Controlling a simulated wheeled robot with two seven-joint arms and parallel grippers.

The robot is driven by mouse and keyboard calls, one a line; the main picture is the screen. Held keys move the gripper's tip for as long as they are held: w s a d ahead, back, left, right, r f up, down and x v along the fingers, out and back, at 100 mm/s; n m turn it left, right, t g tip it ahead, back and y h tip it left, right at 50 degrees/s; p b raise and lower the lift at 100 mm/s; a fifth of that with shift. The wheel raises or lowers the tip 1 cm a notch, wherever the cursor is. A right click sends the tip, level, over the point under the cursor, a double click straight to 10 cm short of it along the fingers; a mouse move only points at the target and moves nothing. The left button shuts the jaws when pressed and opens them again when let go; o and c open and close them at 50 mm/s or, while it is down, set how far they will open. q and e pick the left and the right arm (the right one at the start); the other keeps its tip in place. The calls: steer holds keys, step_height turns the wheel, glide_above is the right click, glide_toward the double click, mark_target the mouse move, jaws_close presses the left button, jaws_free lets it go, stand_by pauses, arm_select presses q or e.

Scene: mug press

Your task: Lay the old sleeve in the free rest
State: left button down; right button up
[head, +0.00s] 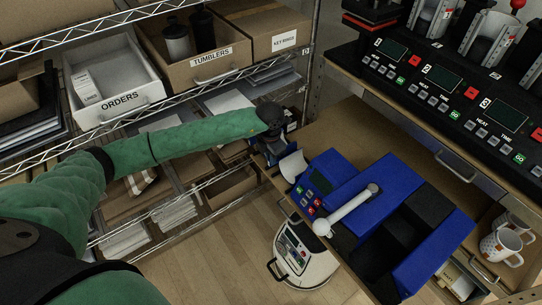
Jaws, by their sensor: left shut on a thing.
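My left gripper (273,150) is at the end of the green-sleeved arm, over the left edge of the wooden bench (350,130). It is shut; its fingers are small and partly hidden by the wrist. A pale curved piece (293,166), which looks like the old sleeve, shows right at the fingertips, beside the blue press (372,185). The hold itself is hard to see. The blue press has a control panel (317,190) and a pale bar handle (345,212). Black blocks (398,240) sit between blue parts on its right. I cannot tell which spot is the free rest.
Several presses with displays (440,78) stand on the raised shelf at upper right. Patterned mugs (500,245) stand at lower right. A wire rack with an ORDERS bin (112,85) and a TUMBLERS box (200,68) is at left. A white machine (305,255) stands on the floor.

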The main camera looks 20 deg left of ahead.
steer(key=shift+s+f, duration=0.1)
steer(key=shift+s, duration=0.1)
arm_select(q)
steer(key=c, duration=1.7)
jaws_free()
steer(key=o, duration=1.7)
arm_select(e)
steer(key=shift+s+f, duration=0.1)
steer(key=shift+d, duration=0.1)
arm_select(q)
steer(key=shift+r, duration=0.15)
steer(key=shift+r+p, duration=1.15)
steer(key=shift+r, duration=2.7)
arm_select(e)
steer(key=shift+r, duration=1.15)
